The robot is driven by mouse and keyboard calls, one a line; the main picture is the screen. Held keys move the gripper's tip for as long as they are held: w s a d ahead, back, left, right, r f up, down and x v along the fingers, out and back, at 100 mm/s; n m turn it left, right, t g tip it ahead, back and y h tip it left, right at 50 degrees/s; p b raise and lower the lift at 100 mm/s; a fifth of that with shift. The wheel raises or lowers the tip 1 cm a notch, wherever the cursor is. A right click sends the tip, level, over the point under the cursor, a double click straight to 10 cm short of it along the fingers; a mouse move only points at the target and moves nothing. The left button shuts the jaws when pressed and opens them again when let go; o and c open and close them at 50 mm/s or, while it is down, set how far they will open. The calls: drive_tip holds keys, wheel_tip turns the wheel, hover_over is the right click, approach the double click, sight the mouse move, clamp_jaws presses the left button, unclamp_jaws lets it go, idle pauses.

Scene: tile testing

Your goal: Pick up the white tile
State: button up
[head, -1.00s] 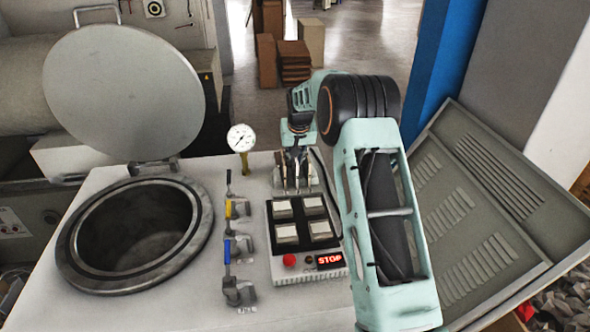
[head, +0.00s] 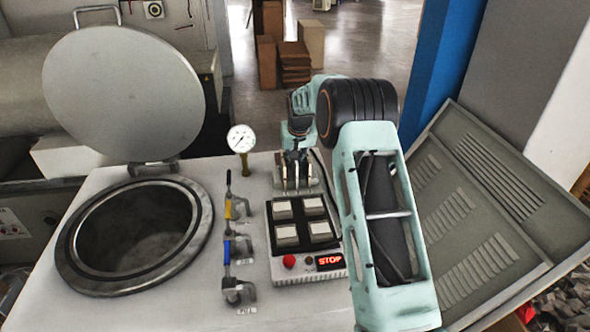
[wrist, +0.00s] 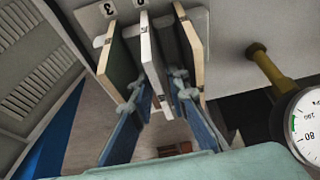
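The white tile (wrist: 150,58) stands on edge as the middle one of three tiles in a slotted holder in the wrist view. A tile with a dark face and a tan edge (wrist: 118,58) stands to its left, and a tan tile (wrist: 190,50) to its right. My gripper (wrist: 158,92) is open, with one blue finger on each side of the white tile's near end. I cannot tell whether the fingers touch it. In the head view my gripper (head: 297,152) points down over the small holder (head: 296,182), where the tiles show only as thin edges.
A pressure gauge (head: 241,138) stands just left of the holder. A button panel with a STOP display (head: 331,261) lies in front. Valve levers (head: 229,250) and an open round vessel (head: 135,232) with a raised lid (head: 123,92) are further left.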

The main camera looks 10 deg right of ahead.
drive_tip(key=shift+c, duration=0.3)
clamp_jaws()
